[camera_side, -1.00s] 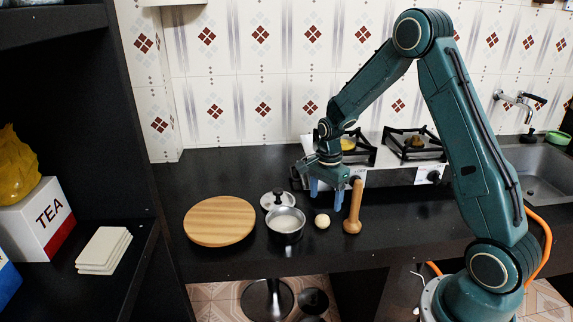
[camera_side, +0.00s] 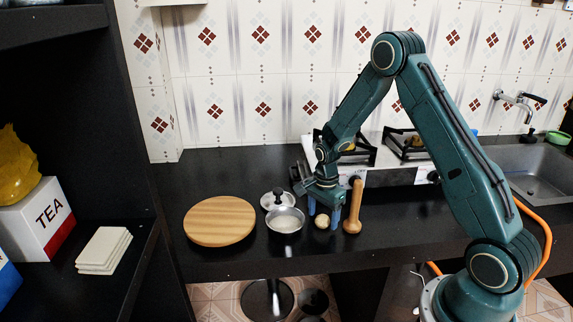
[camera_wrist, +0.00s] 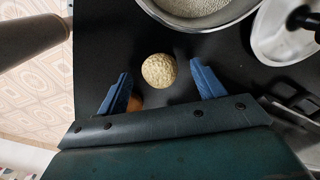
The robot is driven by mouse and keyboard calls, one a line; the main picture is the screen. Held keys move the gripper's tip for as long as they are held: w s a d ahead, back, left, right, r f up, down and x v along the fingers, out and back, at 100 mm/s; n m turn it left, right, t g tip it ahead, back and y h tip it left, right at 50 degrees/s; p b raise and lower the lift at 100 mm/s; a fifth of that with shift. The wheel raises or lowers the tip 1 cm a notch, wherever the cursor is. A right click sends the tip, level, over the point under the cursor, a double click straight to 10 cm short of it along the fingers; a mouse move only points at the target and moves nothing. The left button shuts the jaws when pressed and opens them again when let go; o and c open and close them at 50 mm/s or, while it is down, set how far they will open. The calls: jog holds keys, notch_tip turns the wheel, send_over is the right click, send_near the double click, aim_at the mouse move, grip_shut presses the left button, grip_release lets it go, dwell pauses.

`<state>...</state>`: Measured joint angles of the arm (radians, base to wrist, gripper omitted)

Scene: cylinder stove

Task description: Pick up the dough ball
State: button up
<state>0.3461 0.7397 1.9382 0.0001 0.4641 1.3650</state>
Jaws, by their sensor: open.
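The dough ball (camera_side: 322,221) is a small pale round ball on the black counter, between the pot and the rolling pin. In the wrist view the dough ball (camera_wrist: 159,70) lies just ahead of the gap between my blue fingers. My gripper (camera_side: 325,212) is open and points down, low over the ball, with one finger on each side of it. In the wrist view my gripper (camera_wrist: 160,92) holds nothing, and the fingers look apart from the ball.
A metal pot (camera_side: 286,222) stands close on the left, with its lid (camera_side: 277,199) behind it. A wooden rolling pin (camera_side: 353,208) stands close on the right. A round wooden board (camera_side: 220,221) lies further left. The stove (camera_side: 390,165) is behind.

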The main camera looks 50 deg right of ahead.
jog(key=shift+f, duration=0.55)
jog(key=c, duration=1.1)
